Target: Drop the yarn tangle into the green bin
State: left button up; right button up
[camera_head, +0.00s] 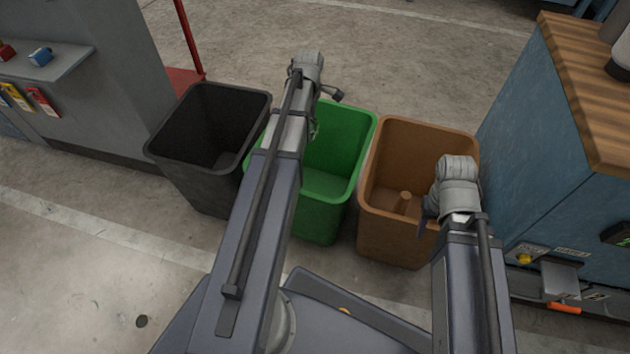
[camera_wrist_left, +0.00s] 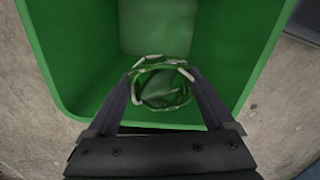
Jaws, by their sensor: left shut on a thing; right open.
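The yarn tangle (camera_wrist_left: 160,85) is a loose green and pale ring held between the fingers of my left gripper (camera_wrist_left: 162,92) in the left wrist view. In that view the tangle is over the opening of the green bin (camera_wrist_left: 60,50). In the head view the green bin (camera_head: 347,130) stands in the middle, partly hidden by my left arm. A small part of the tangle (camera_head: 315,128) shows beside the arm there. My right gripper (camera_head: 425,212) is open and empty at the right, over the brown bin's front edge; its fingers are mostly hidden.
A black bin (camera_head: 190,125) stands left of the green one and a brown bin (camera_head: 390,225) right of it. The brown bin has a brown cylindrical thing (camera_head: 404,201) inside. A blue cabinet (camera_head: 540,150) with a wooden top is at the right, a grey shelf (camera_head: 45,65) at the left.

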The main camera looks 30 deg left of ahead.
pick_arm(q)
notch_tip(320, 180, down, 6)
jog(key=b, duration=0.6)
jog(key=o, duration=1.1)
jog(key=shift+r, duration=0.15)
notch_tip(320, 180, up, 8)
jog(key=p, duration=0.8)
jog(key=shift+f, duration=0.2)
